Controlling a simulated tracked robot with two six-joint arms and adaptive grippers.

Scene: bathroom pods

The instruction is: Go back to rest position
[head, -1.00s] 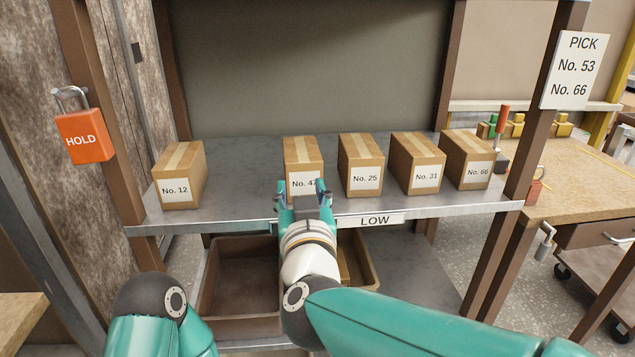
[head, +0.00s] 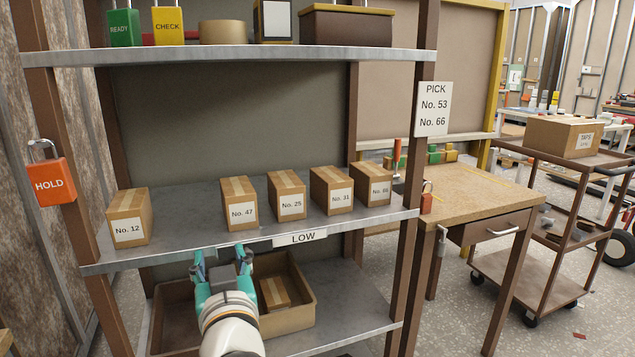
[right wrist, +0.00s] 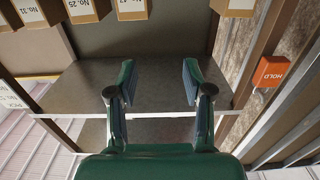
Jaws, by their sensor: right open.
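Cardboard boxes stand in a row on the middle shelf (head: 185,215): No. 12 (head: 128,217), No. 47 (head: 239,203), No. 25 (head: 287,196), No. 31 (head: 332,190) and No. 66 (head: 373,185). The gripper is apart from all of them. My left gripper is not in view.
Lower shelf (head: 362,286) holds a brown bin (head: 300,312) with a small box (head: 274,292) inside. An orange HOLD padlock (head: 50,183) hangs on the left post. A workbench (head: 470,195) and a cart (head: 545,270) stand right. Floor between them is partly clear.

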